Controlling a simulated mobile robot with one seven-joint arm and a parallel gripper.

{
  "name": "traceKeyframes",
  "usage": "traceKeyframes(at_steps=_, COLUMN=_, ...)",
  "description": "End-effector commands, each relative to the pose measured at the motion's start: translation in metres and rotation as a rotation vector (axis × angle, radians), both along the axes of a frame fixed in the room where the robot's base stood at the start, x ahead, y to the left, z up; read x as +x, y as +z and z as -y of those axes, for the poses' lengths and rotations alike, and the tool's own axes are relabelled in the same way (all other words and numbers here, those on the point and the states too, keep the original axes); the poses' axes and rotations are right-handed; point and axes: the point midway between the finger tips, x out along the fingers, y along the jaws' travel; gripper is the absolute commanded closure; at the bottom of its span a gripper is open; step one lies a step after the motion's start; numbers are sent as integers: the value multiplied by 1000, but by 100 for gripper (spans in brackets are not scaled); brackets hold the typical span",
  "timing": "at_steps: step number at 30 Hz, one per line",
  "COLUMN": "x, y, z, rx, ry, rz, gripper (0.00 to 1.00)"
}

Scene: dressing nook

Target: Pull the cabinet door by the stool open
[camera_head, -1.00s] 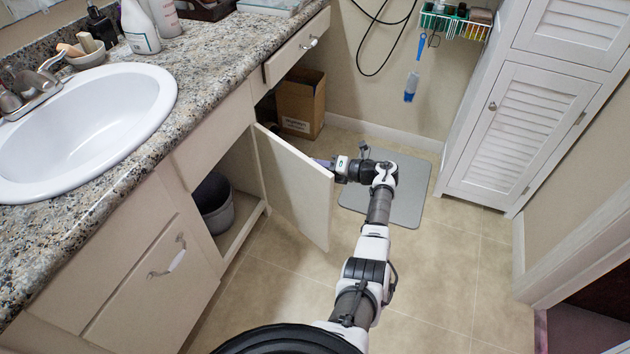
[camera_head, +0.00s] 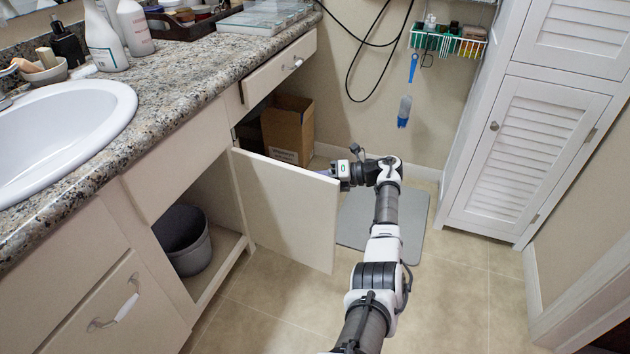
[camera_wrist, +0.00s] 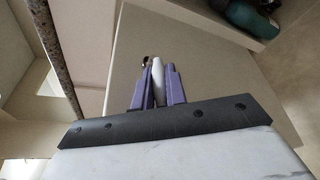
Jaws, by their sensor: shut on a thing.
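The cabinet door (camera_head: 285,210) is a plain cream panel under the counter. It stands swung out from the cabinet front in the head view, hinged on the far side of its opening. My gripper (camera_head: 331,172) is at the door's outer edge, on its far face. In the wrist view my gripper's purple fingers (camera_wrist: 157,80) are shut around the white door handle (camera_wrist: 158,72), with the door panel (camera_wrist: 205,70) behind. The head view hides the handle behind the door. I see no stool.
A grey bin (camera_head: 183,240) stands inside the open cabinet. A cardboard box (camera_head: 287,130) sits beyond the door under the counter (camera_head: 190,75). A grey mat (camera_head: 405,225) lies beneath my arm. A white louvered cabinet (camera_head: 530,150) stands right. Floor between is clear.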

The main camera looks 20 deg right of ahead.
Motion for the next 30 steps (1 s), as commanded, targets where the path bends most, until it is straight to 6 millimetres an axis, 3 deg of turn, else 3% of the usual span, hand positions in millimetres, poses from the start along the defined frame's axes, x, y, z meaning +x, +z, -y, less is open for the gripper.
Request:
traceKeyframes(at_steps=9, x=1, y=0, z=-2, rx=0, ry=0, rz=0, gripper=100)
traceKeyframes(at_steps=10, x=1, y=0, z=-2, rx=0, ry=0, rz=0, gripper=84)
traceKeyframes(at_steps=15, x=1, y=0, z=-1, rx=0, ry=0, rz=0, gripper=65)
traceKeyframes(at_steps=25, x=-1, y=1, z=3, rx=0, ry=0, rz=0, gripper=65)
traceKeyframes(at_steps=30, x=-9, y=6, z=26, rx=-2, ry=-3, rz=1, gripper=65)
